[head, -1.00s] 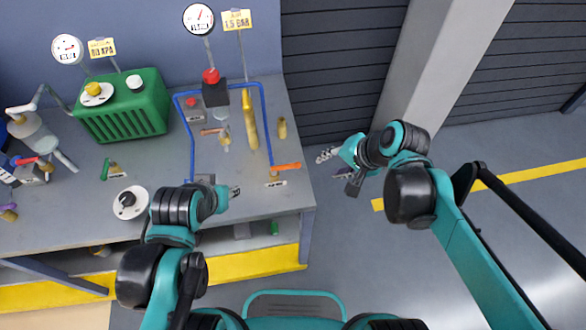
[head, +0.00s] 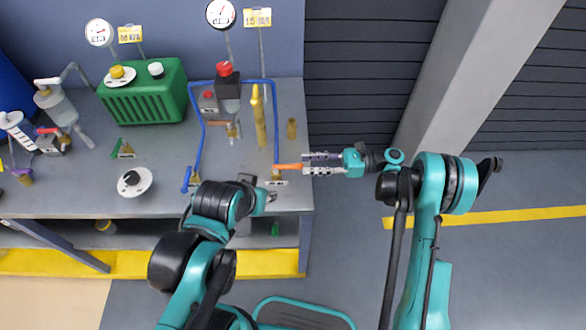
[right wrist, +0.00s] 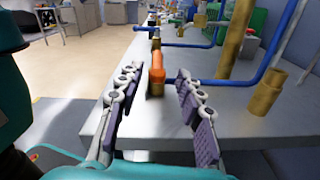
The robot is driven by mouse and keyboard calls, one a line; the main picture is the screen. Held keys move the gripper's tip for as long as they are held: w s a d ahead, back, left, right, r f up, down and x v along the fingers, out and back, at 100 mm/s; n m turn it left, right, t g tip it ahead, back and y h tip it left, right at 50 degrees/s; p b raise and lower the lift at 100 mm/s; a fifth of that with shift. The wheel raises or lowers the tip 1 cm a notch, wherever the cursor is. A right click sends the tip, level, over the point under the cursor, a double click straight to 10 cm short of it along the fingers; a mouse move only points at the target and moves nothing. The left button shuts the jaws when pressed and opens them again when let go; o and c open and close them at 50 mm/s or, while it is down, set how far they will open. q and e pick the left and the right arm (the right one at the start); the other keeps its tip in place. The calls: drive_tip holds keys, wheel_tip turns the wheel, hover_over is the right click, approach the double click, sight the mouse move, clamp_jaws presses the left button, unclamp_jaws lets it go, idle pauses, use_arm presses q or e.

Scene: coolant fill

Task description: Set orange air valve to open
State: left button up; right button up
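The orange air valve handle (head: 287,166) lies sideways at the foot of the blue pipe, near the right edge of the bench, above a small white label (head: 277,183). My right gripper (head: 304,163) is open at the handle's right end, fingers pointing left. In the right wrist view the orange handle (right wrist: 157,66) shows end-on, between the two open fingers of the right gripper (right wrist: 156,80). I cannot tell whether a finger touches it. My left gripper (head: 271,197) is over the front of the bench, just below the label; its opening is unclear.
The blue pipe (head: 275,125) rises behind the valve, with a yellow upright cylinder (head: 259,122) and a short brass post (head: 291,128) nearby. A green tank (head: 145,92) stands at the back left.

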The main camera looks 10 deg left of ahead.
sight(279, 167)
drive_tip(key=shift+s+a+f, duration=0.2)
drive_tip(key=shift+a+f, duration=0.15)
drive_tip(key=shift+f, duration=0.1)
drive_tip(key=b+x, duration=0.1)
drive_tip(key=x, duration=0.5)
drive_tip(key=shift+b, duration=0.35)
drive_tip(key=shift+s+a+r, duration=0.15)
drive_tip(key=shift+s+a, duration=0.05)
drive_tip(key=shift+a, duration=0.45)
clamp_jaws()
